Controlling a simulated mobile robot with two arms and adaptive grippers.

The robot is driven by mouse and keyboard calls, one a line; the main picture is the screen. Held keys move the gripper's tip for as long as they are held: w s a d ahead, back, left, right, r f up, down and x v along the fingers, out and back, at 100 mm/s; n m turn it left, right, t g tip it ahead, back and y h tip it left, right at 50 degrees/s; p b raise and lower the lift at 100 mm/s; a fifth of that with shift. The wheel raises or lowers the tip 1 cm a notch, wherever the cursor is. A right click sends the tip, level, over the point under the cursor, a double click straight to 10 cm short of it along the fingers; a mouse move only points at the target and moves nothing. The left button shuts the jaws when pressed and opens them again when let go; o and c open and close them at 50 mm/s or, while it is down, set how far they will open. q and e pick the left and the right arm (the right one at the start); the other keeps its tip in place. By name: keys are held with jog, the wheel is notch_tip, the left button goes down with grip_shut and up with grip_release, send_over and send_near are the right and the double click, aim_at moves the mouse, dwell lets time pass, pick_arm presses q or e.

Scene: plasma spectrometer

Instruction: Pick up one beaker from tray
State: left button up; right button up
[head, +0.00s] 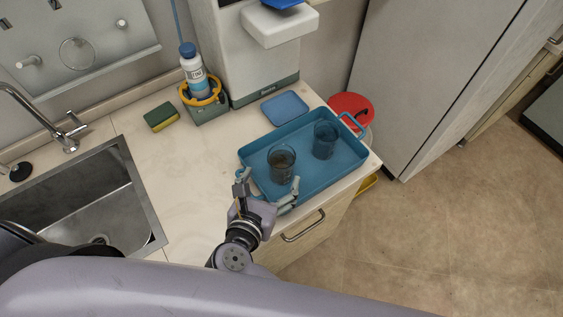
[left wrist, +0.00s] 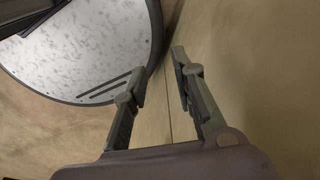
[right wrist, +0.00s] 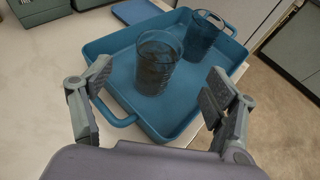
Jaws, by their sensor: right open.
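A blue tray (head: 257,151) with two handles sits at the right end of the counter. Two clear beakers stand upright in it: a near beaker (head: 282,165) with dark contents and a far beaker (head: 325,140). My right gripper (head: 268,186) is open and empty at the tray's near edge. In the right wrist view the near beaker (right wrist: 157,62) stands ahead of and between its fingers (right wrist: 157,108), apart from them, with the far beaker (right wrist: 203,36) behind it. My left gripper (left wrist: 157,80) shows only in its wrist view, open and empty above the floor.
A sink (head: 80,205) lies at the left, with a sponge (head: 161,116) behind it. A bottle (head: 194,72) stands in a holder beside the white instrument (head: 262,62). A small blue pad (head: 285,108) lies behind the tray. The counter left of the tray is clear.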

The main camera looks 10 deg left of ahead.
send_near(285, 150)
jog(key=w, duration=0.2)
jog(key=p+x, duration=0.1)
jog(key=x, duration=0.1)
jog(key=p+x, duration=0.1)
jog(key=x, duration=0.2)
jog(key=shift+s+d+f, duration=0.1)
jog(key=shift+s+f, duration=0.05)
jog(key=shift+f, duration=0.1)
jog(key=shift+w+f, duration=0.2)
jog(key=shift+w, duration=0.1)
pick_arm(q)
jog(key=r, duration=0.1)
jog(key=w+r, duration=0.1)
jog(key=shift+w+d+r, duration=0.15)
jog(key=shift+w+r, duration=0.1)
jog(key=shift+r, duration=0.15)
pick_arm(e)
jog(key=shift+s, duration=0.1)
jog(key=shift+c, duration=0.7)
jog(key=c, duration=1.1)
pick_arm(q)
jog(key=shift+s, duration=0.1)
pick_arm(e)
jog(key=shift+c, duration=0.3)
